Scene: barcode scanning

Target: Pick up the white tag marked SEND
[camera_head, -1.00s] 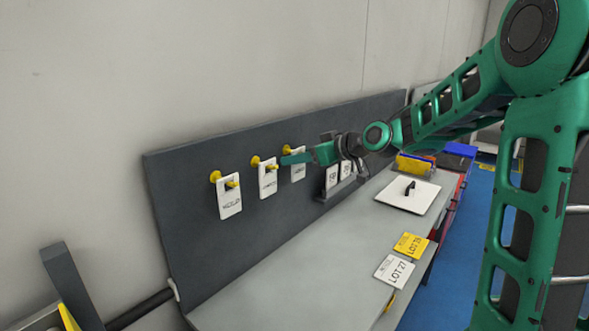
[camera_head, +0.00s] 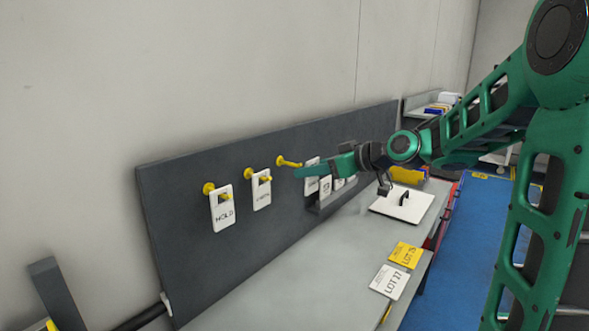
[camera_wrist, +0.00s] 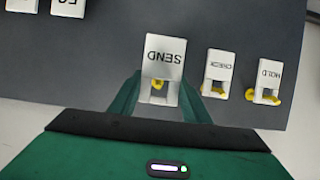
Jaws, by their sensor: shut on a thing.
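The white tag marked SEND (camera_wrist: 164,68) is between the two green fingers of my gripper (camera_wrist: 159,90) in the wrist view, its lettering upside down there. My gripper is shut on it near its slotted end. In the head view my gripper (camera_head: 304,172) holds the white tag (camera_head: 312,186), partly hidden, in front of the dark board, to the right of a bare yellow peg (camera_head: 288,161). The tag hangs clear of that peg.
White tags HOLD (camera_head: 223,213) and CHECK (camera_head: 262,193) hang on yellow pegs on the dark board (camera_head: 180,190). More white tags stand in a rack behind my gripper. Yellow (camera_head: 406,255) and white (camera_head: 390,281) LOT cards lie on the grey bench (camera_head: 290,275).

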